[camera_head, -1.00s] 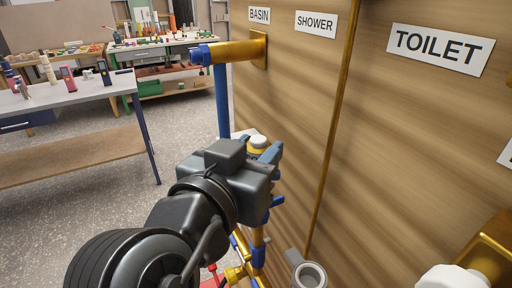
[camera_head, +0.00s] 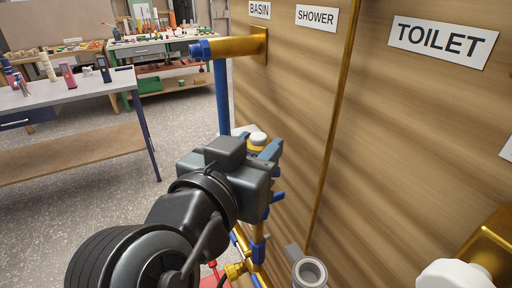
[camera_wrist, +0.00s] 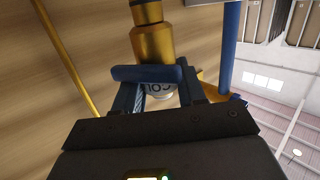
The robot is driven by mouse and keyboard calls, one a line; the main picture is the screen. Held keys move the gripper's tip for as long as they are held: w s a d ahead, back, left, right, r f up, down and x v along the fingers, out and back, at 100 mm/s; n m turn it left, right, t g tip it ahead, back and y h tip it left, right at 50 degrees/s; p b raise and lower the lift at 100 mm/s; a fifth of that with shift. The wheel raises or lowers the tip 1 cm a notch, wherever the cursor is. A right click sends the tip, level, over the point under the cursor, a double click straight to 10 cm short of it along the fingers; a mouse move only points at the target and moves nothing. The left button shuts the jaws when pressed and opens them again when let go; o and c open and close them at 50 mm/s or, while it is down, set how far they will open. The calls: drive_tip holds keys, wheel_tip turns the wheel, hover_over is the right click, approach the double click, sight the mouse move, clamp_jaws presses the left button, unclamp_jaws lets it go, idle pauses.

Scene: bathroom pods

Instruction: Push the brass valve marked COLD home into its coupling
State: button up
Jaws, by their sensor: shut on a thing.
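My gripper (camera_wrist: 158,92) is shut on the valve, with one finger on each side of the marked end. A blue bar (camera_wrist: 146,73) crosses just in front of the brass body. In the head view my gripper (camera_head: 262,150) is beside the wooden wall, with a white-and-yellow cap (camera_head: 257,139) between its fingers. A dark collar (camera_wrist: 147,13) meets the brass body; I cannot tell how deep the valve sits in it.
A brass pipe (camera_head: 235,46) with a blue end and a blue upright pipe (camera_head: 222,98) stand left of the wall. Brass and blue pipework (camera_head: 258,245) lies below my gripper. A grey ring fitting (camera_head: 311,271) and a white knob (camera_head: 455,275) are nearby.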

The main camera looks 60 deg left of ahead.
drive_tip(key=shift+f+b, duration=1.25)
drive_tip(key=shift+f, duration=0.35)
idle(0.6)
drive_tip(key=o, duration=1.1)
drive_tip(key=shift+b+v, duration=0.6)
drive_tip(key=shift+v, duration=3.3)
drive_tip(key=shift+f, duration=0.1)
